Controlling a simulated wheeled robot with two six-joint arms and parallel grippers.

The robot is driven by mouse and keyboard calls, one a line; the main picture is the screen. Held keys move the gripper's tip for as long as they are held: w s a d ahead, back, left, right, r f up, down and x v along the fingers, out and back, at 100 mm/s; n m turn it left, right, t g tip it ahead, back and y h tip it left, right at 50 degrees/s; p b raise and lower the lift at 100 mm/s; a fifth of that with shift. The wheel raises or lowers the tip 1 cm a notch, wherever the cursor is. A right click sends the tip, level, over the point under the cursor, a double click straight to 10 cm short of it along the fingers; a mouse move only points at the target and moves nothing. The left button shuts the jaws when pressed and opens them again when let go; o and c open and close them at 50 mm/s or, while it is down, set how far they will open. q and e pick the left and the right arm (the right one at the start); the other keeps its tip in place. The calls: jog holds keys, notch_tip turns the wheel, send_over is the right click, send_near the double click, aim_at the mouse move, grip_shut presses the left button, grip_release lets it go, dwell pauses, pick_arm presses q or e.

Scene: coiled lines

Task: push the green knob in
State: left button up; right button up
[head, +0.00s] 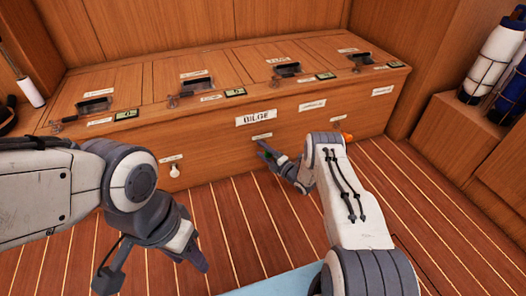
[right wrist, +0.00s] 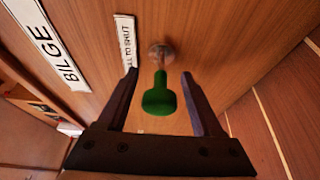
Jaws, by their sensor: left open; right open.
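The green knob (right wrist: 158,97) is in the right wrist view, on a thin stem standing out from a round metal collar (right wrist: 161,52) in the wooden front panel. My right gripper (right wrist: 160,75) is open, with one finger on each side of the knob and stem. Gaps show between the fingers and the knob. In the head view my right gripper (head: 270,153) is at the panel below the BILGE sign, and I cannot make out the knob there. My left gripper (head: 153,266) is open and empty above the floor at the lower left, away from the panel.
The long wooden locker (head: 220,146) also bears a white knob (head: 175,171) to the left and an orange knob (head: 346,136) to the right. Latches and small displays line its top. Cylinders (head: 494,60) stand at the far right. The plank floor in front is clear.

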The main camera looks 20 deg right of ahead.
jog(key=p+v, duration=0.5)
jog(key=v, duration=0.4)
jog(key=shift+s+r, duration=0.1)
jog(key=shift+r, duration=0.05)
jog(key=shift+s+d+p, duration=0.25)
jog(key=shift+s+p, duration=0.15)
jog(key=shift+s, duration=0.15)
